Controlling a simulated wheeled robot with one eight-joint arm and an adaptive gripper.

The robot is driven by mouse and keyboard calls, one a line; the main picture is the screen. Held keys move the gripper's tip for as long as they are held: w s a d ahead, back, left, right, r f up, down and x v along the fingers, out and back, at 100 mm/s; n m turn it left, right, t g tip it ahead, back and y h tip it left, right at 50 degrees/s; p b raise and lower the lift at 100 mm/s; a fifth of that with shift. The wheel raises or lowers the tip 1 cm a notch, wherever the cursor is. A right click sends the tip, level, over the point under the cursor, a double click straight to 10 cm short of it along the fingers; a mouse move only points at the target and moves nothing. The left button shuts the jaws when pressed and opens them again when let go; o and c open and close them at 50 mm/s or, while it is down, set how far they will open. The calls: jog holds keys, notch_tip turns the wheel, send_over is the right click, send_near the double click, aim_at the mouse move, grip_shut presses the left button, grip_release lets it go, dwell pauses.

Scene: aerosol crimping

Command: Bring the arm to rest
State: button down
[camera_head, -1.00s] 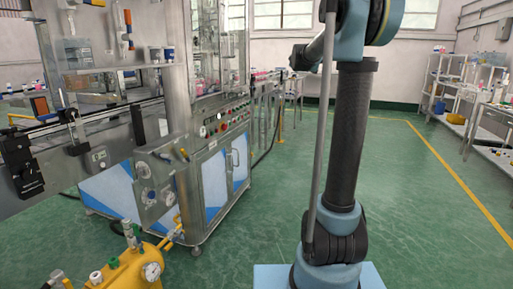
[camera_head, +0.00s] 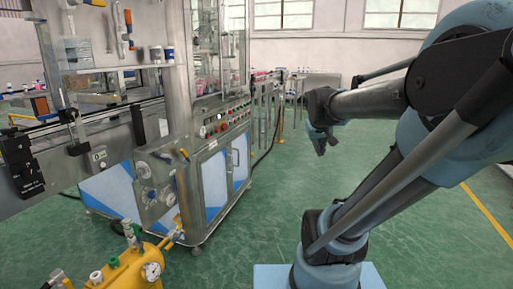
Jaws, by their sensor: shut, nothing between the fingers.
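My gripper (camera_head: 321,147) is at the end of my arm, right of the picture's middle, pointing down over the open green floor. It is small and dark here. It looks shut and empty, and it touches nothing. My arm leans to the right from its blue base and its forearm reaches back to the left.
A yellow tank (camera_head: 125,272) with a gauge is at the front left. A steel bench (camera_head: 322,84) stands at the back wall. Green floor (camera_head: 260,215) is free around my base.

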jog(key=s+a+f+g+y, duration=0.1)
jog(key=s+a+f+g, duration=0.1)
jog(key=s+f, duration=0.5)
jog(key=s+a+f+m+g+y, duration=0.1)
jog(key=s+a+f+g, duration=0.1)
jog(key=s+f, duration=0.5)
jog(key=s, duration=0.5)
jog(key=shift+a+f+y, duration=0.3)
jog(key=shift+a+f, duration=0.1)
jog(key=shift+w+f+g, duration=0.2)
jog(key=shift+w+g, duration=0.1)
jog(key=shift+w, duration=0.15)
